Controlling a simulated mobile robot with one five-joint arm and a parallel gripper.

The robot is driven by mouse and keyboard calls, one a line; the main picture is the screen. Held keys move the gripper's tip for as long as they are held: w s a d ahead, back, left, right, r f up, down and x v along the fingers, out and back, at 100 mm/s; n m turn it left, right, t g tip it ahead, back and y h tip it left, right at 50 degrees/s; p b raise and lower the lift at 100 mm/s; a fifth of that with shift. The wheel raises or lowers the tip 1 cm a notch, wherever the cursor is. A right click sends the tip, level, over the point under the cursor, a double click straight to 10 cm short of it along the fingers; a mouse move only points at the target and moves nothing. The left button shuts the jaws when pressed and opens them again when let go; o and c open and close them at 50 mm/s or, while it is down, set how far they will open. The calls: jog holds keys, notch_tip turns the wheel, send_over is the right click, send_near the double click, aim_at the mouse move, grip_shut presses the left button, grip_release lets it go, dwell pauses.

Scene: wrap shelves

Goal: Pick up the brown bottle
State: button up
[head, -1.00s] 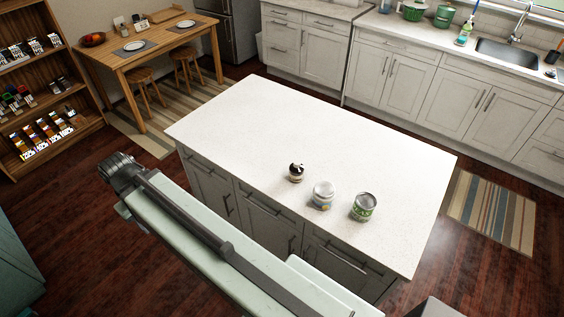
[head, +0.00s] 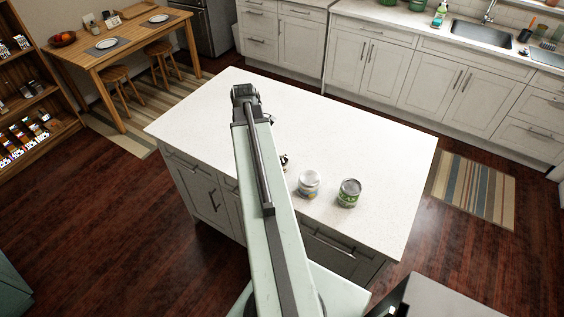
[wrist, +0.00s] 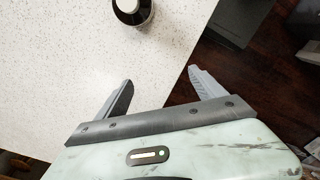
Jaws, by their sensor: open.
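The brown bottle (head: 284,163) stands on the white island counter (head: 330,125). In the head view my arm hides most of it, and only a dark sliver shows. In the wrist view a dark round bottle with a pale top (wrist: 132,10) appears at the upper edge, which I take to be the same one. My gripper (wrist: 159,76) is open and empty, its two fingers spread over the counter edge, with the bottle apart from them and beyond the left finger. In the head view the arm's end (head: 245,94) is over the counter.
The rest of the counter is clear. A wooden table (head: 132,50) with stools is at back left, and a shelf (head: 50,125) at far left.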

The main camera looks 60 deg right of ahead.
aim_at(281, 154)
jog(key=shift+n, duration=0.8)
jog(key=s+d, duration=0.3)
jog(key=s, duration=0.1)
jog(key=s+d, duration=0.4)
jog(key=shift+s+d, duration=0.1)
jog(key=shift+d, duration=0.1)
jog(key=f+b, duration=0.8)
jog(key=shift+w+d+f, duration=0.1)
jog(key=shift+w, duration=0.15)
jog(key=shift+r, duration=0.2)
jog(key=c, duration=1.6)
